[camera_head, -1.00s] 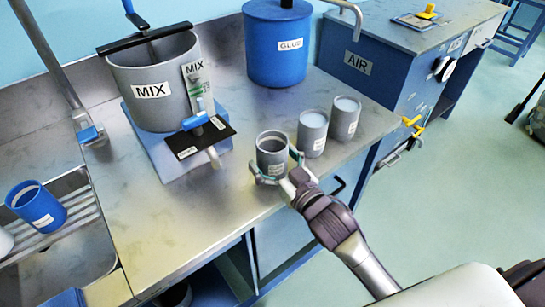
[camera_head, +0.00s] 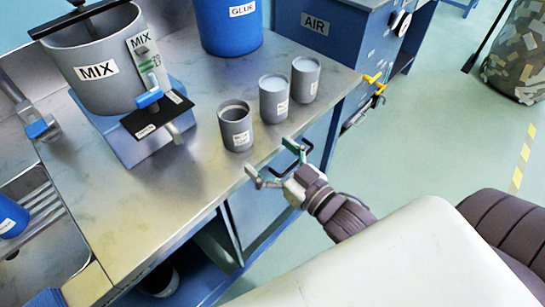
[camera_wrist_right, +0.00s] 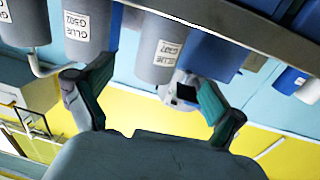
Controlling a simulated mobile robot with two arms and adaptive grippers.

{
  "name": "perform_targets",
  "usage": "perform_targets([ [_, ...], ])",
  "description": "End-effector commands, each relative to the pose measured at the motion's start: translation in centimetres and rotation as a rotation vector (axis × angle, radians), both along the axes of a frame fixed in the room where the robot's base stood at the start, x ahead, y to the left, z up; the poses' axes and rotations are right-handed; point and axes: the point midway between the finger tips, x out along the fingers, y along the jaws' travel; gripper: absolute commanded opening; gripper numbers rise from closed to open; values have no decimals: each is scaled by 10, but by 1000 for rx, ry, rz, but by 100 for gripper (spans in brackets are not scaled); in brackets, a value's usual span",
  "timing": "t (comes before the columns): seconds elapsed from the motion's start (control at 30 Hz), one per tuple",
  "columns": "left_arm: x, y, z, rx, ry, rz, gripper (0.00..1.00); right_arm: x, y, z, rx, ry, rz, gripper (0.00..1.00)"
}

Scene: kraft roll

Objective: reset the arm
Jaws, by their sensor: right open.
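My right gripper (camera_head: 277,164) is open and empty, just off the front edge of the steel counter. It is in front of a grey cup (camera_head: 236,127) that stands upright on the counter and is apart from it. In the right wrist view the open fingers (camera_wrist_right: 150,95) show with nothing between them in their grip; grey labelled cups, one of them marked GLUE (camera_wrist_right: 163,45), appear beyond the fingers. My left gripper is not in view.
Two more grey cups (camera_head: 273,100) (camera_head: 305,80) stand in a row on the counter (camera_head: 190,190). The MIX vessel (camera_head: 105,75), blue GLUE drum (camera_head: 228,25) and blue AIR cabinet (camera_head: 340,45) stand behind. A sink (camera_head: 50,255) is at left. Open floor (camera_head: 440,140) lies at right.

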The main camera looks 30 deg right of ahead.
Motion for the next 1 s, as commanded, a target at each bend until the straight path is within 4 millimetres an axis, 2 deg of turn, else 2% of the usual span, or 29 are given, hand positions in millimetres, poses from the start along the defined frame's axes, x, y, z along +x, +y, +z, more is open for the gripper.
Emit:
perform_targets([
  [0.2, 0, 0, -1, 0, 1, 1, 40, -10, -3, 0, -1, 0, 0, 95],
  [0.73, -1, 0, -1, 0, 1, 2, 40, -9, -3, -2, -3, 12, -6, 95],
  [0.87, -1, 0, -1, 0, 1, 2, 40, -9, -10, -23, -33, 121, -55, 95],
  [1.0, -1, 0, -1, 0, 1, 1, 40, -21, -24, -71, -105, 387, -137, 95],
])
